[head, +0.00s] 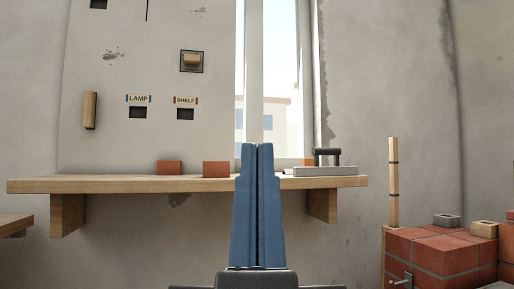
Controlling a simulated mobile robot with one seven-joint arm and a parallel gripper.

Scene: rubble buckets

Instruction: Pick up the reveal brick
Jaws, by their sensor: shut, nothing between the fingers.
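My gripper (257,150) points up in the middle of the head view. Its two blue fingers are shut together, with nothing held. Two red bricks stand on the wooden shelf to its left: one nearer (216,169) and one farther left (169,168). A small orange-red piece (308,162) shows at the window's lower right corner, partly hidden behind a grey tool. No label tells which of these is the reveal brick. My gripper appears apart from all of them and hides part of the shelf and window.
The wooden shelf (110,185) runs below the window (281,60). A grey tool with a black handle (325,171) lies at its right end. A stack of red bricks (430,255) with small blocks on top and an upright wooden post (393,185) stand at right. The shelf's left end is clear.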

